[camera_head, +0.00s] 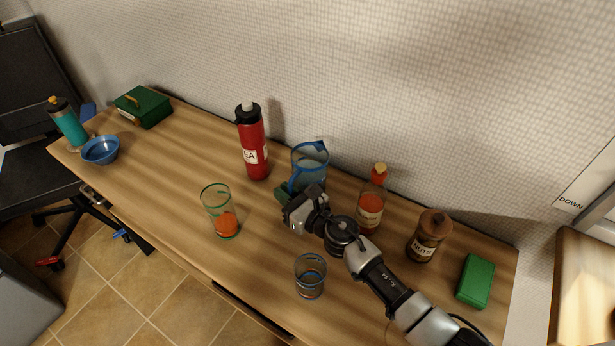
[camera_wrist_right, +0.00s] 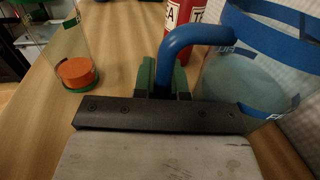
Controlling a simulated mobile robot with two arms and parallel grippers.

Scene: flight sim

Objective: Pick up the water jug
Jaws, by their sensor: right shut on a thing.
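The water jug (camera_head: 310,158) is clear with blue bands and a blue handle. It stands near the wall at the middle of the table, right of the red tea flask (camera_head: 252,150). In the right wrist view the jug (camera_wrist_right: 250,78) fills the right side, and its blue handle (camera_wrist_right: 185,38) reaches down between the green fingertips. My right gripper (camera_head: 284,195) is shut on the handle; it also shows in the right wrist view (camera_wrist_right: 164,80). The jug looks upright. I cannot tell whether its base touches the table. My left gripper is not in view.
A glass with an orange item (camera_head: 222,212) stands left of my right gripper, and another glass (camera_head: 310,276) stands in front. A sauce bottle (camera_head: 371,203), a brown jar (camera_head: 428,238) and a green block (camera_head: 476,281) are at right. A blue bowl (camera_head: 100,150) is far left.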

